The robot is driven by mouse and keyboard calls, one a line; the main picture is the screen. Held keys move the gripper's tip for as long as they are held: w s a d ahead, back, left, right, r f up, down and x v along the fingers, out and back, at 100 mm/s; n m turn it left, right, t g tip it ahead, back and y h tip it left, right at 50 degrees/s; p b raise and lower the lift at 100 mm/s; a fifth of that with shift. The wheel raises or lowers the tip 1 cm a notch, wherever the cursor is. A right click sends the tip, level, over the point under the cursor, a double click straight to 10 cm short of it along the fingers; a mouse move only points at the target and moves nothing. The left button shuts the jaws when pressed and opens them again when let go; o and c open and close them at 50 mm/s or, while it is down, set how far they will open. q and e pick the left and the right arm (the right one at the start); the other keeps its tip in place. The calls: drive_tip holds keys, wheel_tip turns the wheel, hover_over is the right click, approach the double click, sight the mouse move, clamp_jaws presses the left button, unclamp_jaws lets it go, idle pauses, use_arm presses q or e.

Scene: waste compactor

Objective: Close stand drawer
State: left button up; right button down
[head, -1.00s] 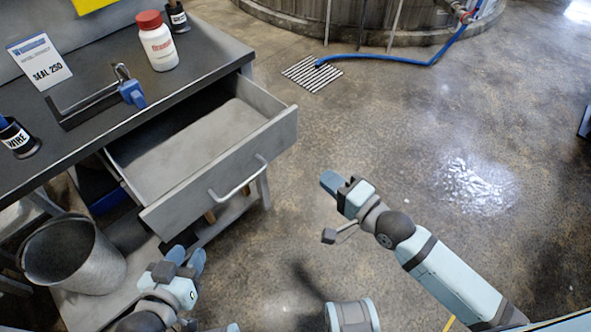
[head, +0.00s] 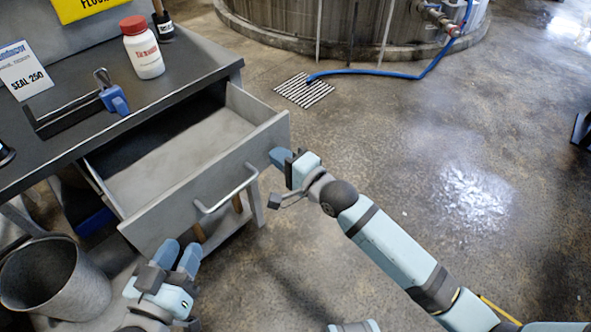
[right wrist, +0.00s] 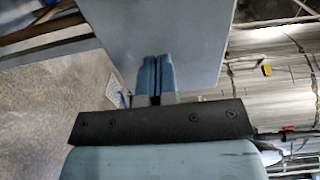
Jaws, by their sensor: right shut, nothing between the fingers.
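The stand drawer (head: 205,182) is grey, empty and pulled well out of the workbench stand (head: 60,140) in the head view. Its front carries a silver bar handle (head: 228,192). My right gripper (head: 277,157) is shut and empty, close to the right end of the drawer front. In the right wrist view, its closed blue fingers (right wrist: 156,75) point at a grey panel (right wrist: 155,35), likely the drawer front; contact cannot be told. My left gripper (head: 181,257) is open and empty, in front of and below the drawer front's lower left part.
A grey bin (head: 55,280) stands on the left by the stand. A white bottle with red cap (head: 142,48), a blue-handled tool (head: 113,100) and a sign (head: 25,72) are on the bench top.

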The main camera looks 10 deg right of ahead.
sight(220, 124)
drive_tip(key=shift+w+a, duration=0.3)
drive_tip(key=shift+w, duration=0.1)
use_arm(q)
drive_tip(key=shift+d+r, duration=0.25)
drive_tip(key=shift+r, duration=0.15)
